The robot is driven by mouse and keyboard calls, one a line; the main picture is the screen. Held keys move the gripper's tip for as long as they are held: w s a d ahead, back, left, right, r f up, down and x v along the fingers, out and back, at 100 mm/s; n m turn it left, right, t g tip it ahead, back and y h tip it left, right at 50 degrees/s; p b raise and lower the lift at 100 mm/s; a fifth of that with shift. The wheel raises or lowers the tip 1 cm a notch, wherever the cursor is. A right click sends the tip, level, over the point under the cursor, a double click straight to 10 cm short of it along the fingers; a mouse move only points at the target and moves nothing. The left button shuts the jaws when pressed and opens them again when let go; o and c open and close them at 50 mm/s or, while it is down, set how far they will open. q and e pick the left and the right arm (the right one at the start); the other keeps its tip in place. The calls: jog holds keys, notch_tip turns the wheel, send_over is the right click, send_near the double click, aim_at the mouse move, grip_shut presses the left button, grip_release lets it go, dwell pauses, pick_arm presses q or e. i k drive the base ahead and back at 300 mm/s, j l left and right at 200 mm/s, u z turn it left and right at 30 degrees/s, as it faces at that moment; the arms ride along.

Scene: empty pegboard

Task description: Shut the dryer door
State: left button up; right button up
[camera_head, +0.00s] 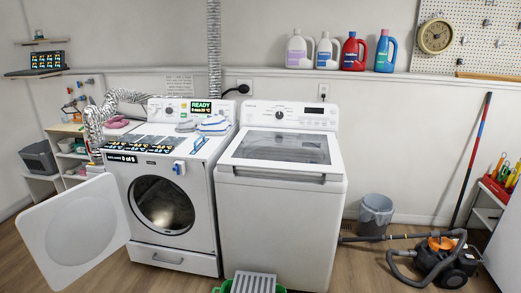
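The dryer (207,215) is the white front-loading machine on the left, with a dark round drum opening (163,205) in its front. Its white square door (75,230) stands wide open, swung out to the left on the opening's left side. The door shows a round inner panel, and its left part reaches toward the lower left of the view. Neither of my grippers shows in the head view, and nothing touches the door.
A white top-loading washer (270,225) stands right of the dryer. A green basket (228,287) with a grey slatted piece is on the floor before it. A vacuum cleaner (447,265) and grey bin (375,212) stand at right. Floor below the dryer is clear.

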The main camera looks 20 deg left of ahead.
aim_at(67, 234)
jog(key=j, duration=0.6)
jog(key=k+j+z, duration=0.1)
jog(key=j, duration=1.1)
jog(key=k+j+z, duration=0.1)
jog(key=j, duration=0.55)
jog(key=k+j, duration=0.15)
jog(key=j, duration=0.45)
jog(key=k+j, duration=0.1)
jog(key=j, duration=0.5)
jog(key=j+z, duration=0.1)
jog(key=j, duration=0.5)
jog(key=k+j, duration=0.2)
jog(key=j, duration=0.35)
jog(key=i+z, duration=0.05)
